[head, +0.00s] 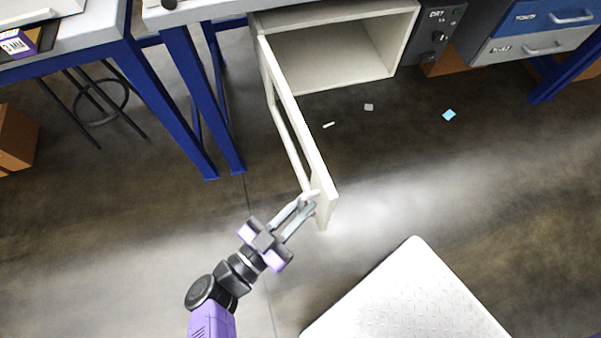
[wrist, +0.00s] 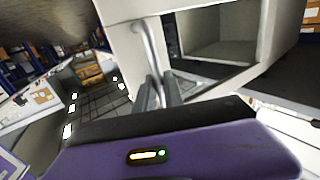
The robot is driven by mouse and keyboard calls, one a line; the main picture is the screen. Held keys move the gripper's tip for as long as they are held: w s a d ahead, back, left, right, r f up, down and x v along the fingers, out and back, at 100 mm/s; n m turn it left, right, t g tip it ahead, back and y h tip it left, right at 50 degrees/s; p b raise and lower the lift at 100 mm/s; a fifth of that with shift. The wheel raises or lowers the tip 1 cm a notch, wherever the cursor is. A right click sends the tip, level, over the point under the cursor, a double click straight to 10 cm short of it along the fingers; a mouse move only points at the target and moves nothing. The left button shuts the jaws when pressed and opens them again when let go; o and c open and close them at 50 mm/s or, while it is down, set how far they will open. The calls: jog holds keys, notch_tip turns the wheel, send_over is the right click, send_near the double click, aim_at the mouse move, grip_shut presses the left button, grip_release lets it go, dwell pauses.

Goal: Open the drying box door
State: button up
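The drying box (head: 330,50) is a cream cabinet under the bench with an empty interior. Its door (head: 300,130) is swung wide open from the left side and stands out toward me. A long bar handle (head: 289,148) runs along the door's outer face. My gripper (head: 309,203) is at the handle's near end, by the door's free edge, with its fingers close together around the bar. In the wrist view the handle (wrist: 149,45) runs down between the two fingers (wrist: 160,92). The exact contact is partly hidden.
Blue table legs (head: 205,100) stand left of the door. A control panel (head: 436,35) and drawers (head: 545,30) are right of the box. A white platform (head: 410,295) is at the lower right. Small scraps, including a blue one (head: 449,115), lie on the otherwise open floor.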

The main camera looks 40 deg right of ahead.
jog(key=shift+o, duration=0.6)
jog(key=shift+a, duration=0.1)
jog(key=s+a, duration=0.1)
jog(key=a, duration=0.6)
jog(key=shift+a, duration=0.25)
jog(key=shift+s, duration=0.15)
